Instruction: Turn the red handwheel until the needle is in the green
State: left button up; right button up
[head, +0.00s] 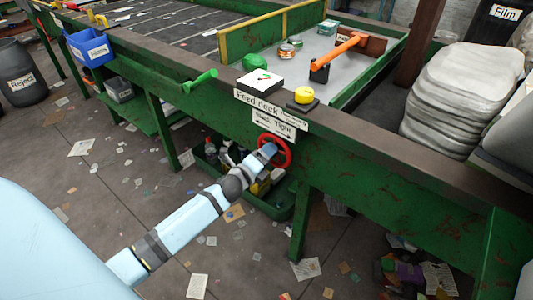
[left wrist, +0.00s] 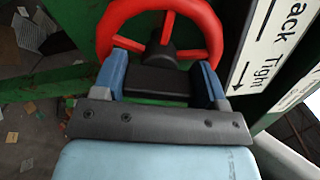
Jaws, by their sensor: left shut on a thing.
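The red handwheel (head: 289,155) is on the green front side of the feed deck, under a white "Slack / Tight" sign (head: 274,124) with arrows. In the left wrist view the red wheel (left wrist: 213,32) fills the top, with its dark hub and spokes. My left gripper (head: 268,150) is at the wheel, its blue fingers (left wrist: 160,70) either side of the wheel's lower part and shut on it. The fingers partly hide the lower rim. A white gauge box (head: 261,80) sits on the ledge above; its dial shows small coloured marks, but the needle's position is too small to read. My right gripper is not in view.
A green bin (head: 270,208) with mixed items stands below the wheel. Litter covers the floor.

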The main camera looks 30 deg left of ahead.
pick_arm(q)
jog(key=shift+n, duration=0.3)
dwell(0.4)
jog(key=o, duration=0.9)
jog(key=shift+o, duration=0.2)
jog(key=shift+s, duration=0.1)
jog(key=s+a+p, duration=0.1)
jog(key=s, duration=1.2)
jog(key=shift+s, duration=0.3)
jog(key=shift+c, duration=0.4)
